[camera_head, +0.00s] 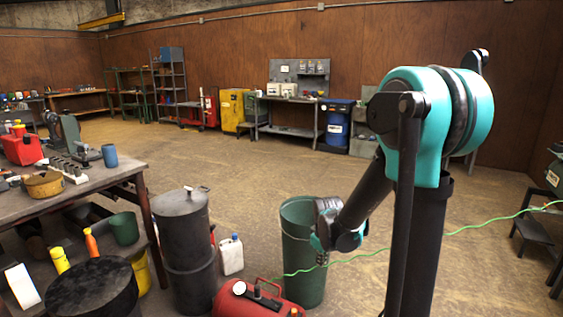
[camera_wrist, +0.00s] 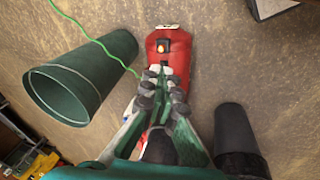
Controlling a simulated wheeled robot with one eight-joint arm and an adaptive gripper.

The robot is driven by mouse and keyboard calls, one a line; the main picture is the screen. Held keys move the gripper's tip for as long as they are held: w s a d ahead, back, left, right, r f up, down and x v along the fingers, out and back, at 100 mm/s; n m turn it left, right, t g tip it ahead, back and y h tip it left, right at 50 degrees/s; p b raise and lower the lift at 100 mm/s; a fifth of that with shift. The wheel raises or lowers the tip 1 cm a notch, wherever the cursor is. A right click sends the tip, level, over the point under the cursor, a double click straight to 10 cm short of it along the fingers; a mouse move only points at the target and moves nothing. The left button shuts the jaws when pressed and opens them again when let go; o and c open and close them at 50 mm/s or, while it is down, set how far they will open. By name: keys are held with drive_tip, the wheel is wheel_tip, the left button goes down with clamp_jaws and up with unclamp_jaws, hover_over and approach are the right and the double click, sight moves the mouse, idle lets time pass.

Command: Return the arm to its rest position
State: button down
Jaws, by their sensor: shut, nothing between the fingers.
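My arm folds down from its teal shoulder at the right of the head view. My gripper (camera_head: 322,258) hangs low in front of the tall green bin (camera_head: 302,285), pointing down. In the wrist view my gripper (camera_wrist: 157,70) has its fingertips together, with nothing visible between them. The fingers overlap the red compressor (camera_wrist: 168,48) in that picture; I cannot tell the gap between them. The compressor also shows at the bottom of the head view (camera_head: 232,303).
A thin green hose (camera_head: 372,253) crosses near my gripper. A dark drum (camera_head: 185,240) and a white jug (camera_head: 231,258) stand left of the bin. A cluttered workbench (camera_head: 110,176) is at the left. Open floor lies behind, before the far shelves and benches.

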drive_tip(key=s+d+m, duration=0.2)
drive_tip(key=s+m, duration=0.2)
drive_tip(key=s, duration=0.4)
drive_tip(key=s+d+r+m+t, duration=0.1)
drive_tip(key=s+d+m, duration=0.2)
drive_tip(key=s, duration=0.6)
drive_tip(key=shift+d+r+m, duration=0.15)
drive_tip(key=shift+d+m, duration=0.1)
drive_tip(key=shift+m, duration=0.75)
drive_tip(key=shift+s, duration=0.1)
